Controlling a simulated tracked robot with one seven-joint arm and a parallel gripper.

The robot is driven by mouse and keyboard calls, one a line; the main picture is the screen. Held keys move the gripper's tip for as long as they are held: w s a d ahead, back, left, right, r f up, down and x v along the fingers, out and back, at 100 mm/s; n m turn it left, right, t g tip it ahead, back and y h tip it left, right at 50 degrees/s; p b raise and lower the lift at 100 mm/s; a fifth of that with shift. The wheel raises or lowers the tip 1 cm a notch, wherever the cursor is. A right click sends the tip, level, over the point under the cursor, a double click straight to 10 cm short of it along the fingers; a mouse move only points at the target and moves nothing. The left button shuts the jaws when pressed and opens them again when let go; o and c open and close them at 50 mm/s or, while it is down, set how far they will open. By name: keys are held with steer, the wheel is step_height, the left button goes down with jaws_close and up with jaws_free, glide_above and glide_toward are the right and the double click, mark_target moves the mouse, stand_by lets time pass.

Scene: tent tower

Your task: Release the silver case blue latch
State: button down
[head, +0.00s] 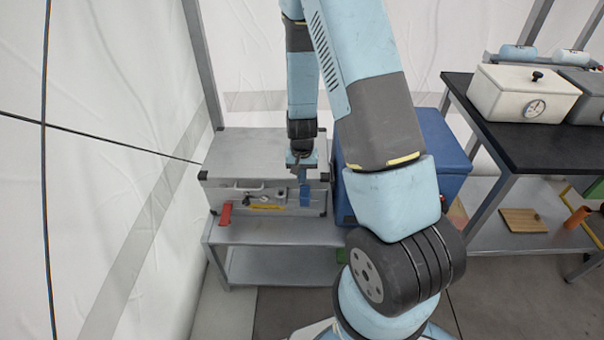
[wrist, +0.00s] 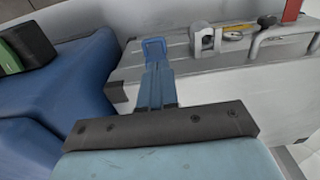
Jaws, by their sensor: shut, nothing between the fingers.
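The silver case (head: 240,143) stands shut on a low grey metal table. Its blue latch (head: 305,194) is on the front face near the right end. The latch's blue loop (wrist: 154,45) shows in the wrist view, beyond my fingers. My gripper (head: 302,172) points down in front of the case, just above the latch, shut and empty. The wrist view shows my gripper (wrist: 158,88) in line with the latch and hiding part of it. I cannot tell whether they touch. The red latch (head: 225,214) is at the left of the case's front.
A blue box (head: 439,165) stands close at the right of the case. A black-topped table (head: 480,105) with a white gauged box (head: 523,93) is farther right. The low table (head: 270,232) has a bare strip in front of the case. Dark cables cross at left.

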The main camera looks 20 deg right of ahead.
step_height(320, 180, down, 7)
steer(key=shift+r, duration=0.15)
stand_by(0.8)
